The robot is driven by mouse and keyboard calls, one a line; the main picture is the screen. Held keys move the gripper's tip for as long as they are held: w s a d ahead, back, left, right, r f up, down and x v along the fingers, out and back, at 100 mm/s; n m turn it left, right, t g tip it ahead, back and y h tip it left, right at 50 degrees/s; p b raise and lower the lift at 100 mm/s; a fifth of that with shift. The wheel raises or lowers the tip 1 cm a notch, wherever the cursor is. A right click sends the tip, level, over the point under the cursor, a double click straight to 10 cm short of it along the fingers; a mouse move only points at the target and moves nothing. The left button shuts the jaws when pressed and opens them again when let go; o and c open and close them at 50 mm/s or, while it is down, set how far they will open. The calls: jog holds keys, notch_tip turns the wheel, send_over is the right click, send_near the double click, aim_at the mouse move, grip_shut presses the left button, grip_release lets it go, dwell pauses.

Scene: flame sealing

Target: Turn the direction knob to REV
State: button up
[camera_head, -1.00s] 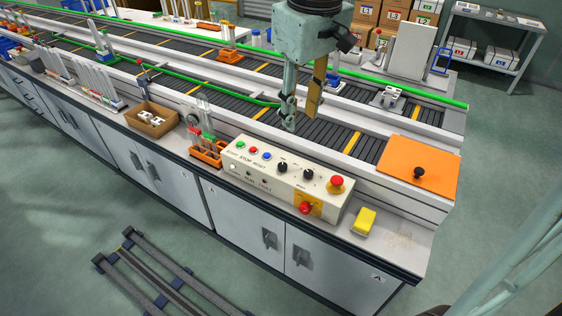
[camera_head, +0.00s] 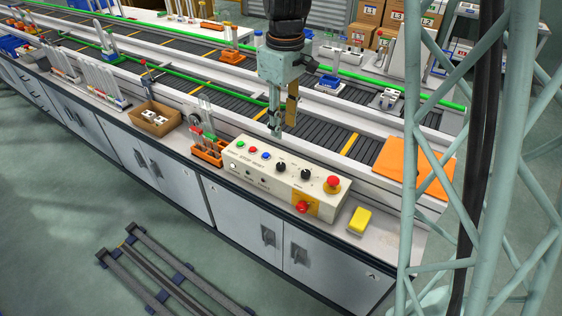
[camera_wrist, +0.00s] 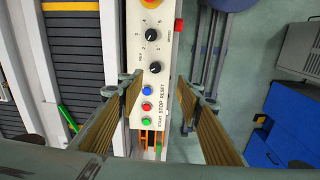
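The cream control box (camera_head: 262,186) stands on the bench front. It carries two black knobs. The one nearer the coloured buttons (camera_head: 281,167) seems to be the direction knob, with lettering like REV beside it in the wrist view (camera_wrist: 156,67). Its pointer angle is too small to read surely. The other knob (camera_head: 306,174), near the red mushroom button, shows farther up in the wrist view (camera_wrist: 151,35). My gripper (camera_head: 276,128) hangs above and behind the box. In the wrist view its fingers (camera_wrist: 160,88) are wide apart and empty, one on each side of the box.
Red, green and blue buttons and a red mushroom button (camera_head: 333,181) share the panel. An orange rack (camera_head: 207,152) stands left of the box and a yellow block (camera_head: 360,220) right. The conveyor (camera_head: 320,133) runs behind. A lattice column fills the right of the head view.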

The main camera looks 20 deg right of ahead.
send_over(281, 165)
jog(key=shift+f, duration=2.25)
jog(key=shift+w+n+p, duration=0.1)
jog(key=shift+n+p, duration=0.25)
jog(key=shift+n, duration=0.05)
jog(key=shift+f, duration=0.15)
jog(key=shift+f+b, duration=1.3)
jog(key=shift+f, duration=5.45)
jog(key=shift+c, duration=0.5)
jog(key=c, duration=0.8)
